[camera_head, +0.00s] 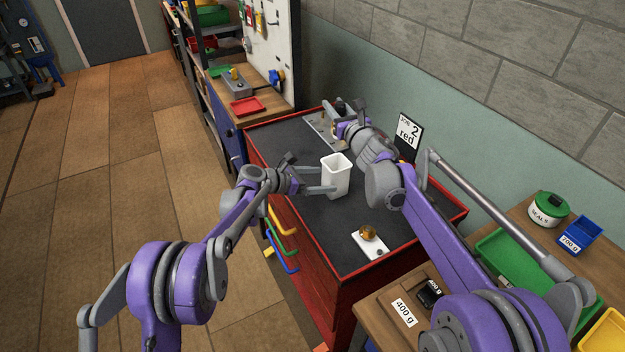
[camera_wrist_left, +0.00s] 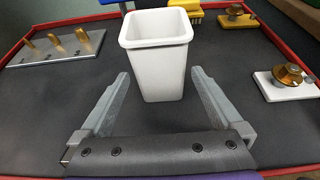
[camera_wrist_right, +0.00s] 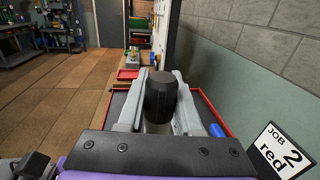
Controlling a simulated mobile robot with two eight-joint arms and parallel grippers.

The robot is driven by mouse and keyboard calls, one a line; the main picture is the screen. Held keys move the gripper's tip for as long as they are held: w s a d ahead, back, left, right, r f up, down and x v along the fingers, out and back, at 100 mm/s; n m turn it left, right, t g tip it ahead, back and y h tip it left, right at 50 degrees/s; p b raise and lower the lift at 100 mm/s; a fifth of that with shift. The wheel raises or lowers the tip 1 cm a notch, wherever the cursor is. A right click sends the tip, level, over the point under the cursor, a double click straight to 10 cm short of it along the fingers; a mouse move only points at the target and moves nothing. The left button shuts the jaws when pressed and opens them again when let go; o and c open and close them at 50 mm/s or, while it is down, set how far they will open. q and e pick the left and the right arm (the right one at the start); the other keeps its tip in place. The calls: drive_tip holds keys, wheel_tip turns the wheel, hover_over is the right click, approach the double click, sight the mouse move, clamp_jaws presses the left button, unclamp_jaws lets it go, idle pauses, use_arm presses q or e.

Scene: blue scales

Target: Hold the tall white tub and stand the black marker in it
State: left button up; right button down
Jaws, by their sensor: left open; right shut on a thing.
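The tall white tub (camera_head: 336,177) stands upright and open-topped on the dark mat of the red-edged bench; its inside looks empty. My left gripper (camera_head: 327,183) is open at the tub, low on its near side. In the left wrist view the tub (camera_wrist_left: 157,60) stands between and just beyond the two fingertips (camera_wrist_left: 160,75), with gaps showing at both sides. My right gripper (camera_wrist_right: 158,85) is shut on the black marker (camera_wrist_right: 160,98), which points up between its fingers. In the head view the right gripper (camera_head: 338,108) is over the bench's far end, and the marker is not clear there.
A metal plate with brass pegs (camera_wrist_left: 60,48) lies on the bench's far part. A white plate with a brass knob (camera_head: 369,243) lies nearer, right of the tub. A "JOB 2 red" card (camera_head: 408,131) stands at the wall side. The mat (camera_head: 325,235) before the tub is clear.

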sight(343, 178)
use_arm(q)
drive_tip(key=x, duration=0.9)
drive_tip(key=shift+c, duration=0.3)
drive_tip(key=shift+a, duration=0.1)
drive_tip(key=c, duration=1.1)
use_arm(e)
wheel_tip(343, 178, down, 8)
drive_tip(key=n+g+y, duration=0.1)
drive_tip(key=y, duration=0.1)
drive_tip(key=shift+a+n, duration=0.15)
drive_tip(key=shift+n, duration=0.15)
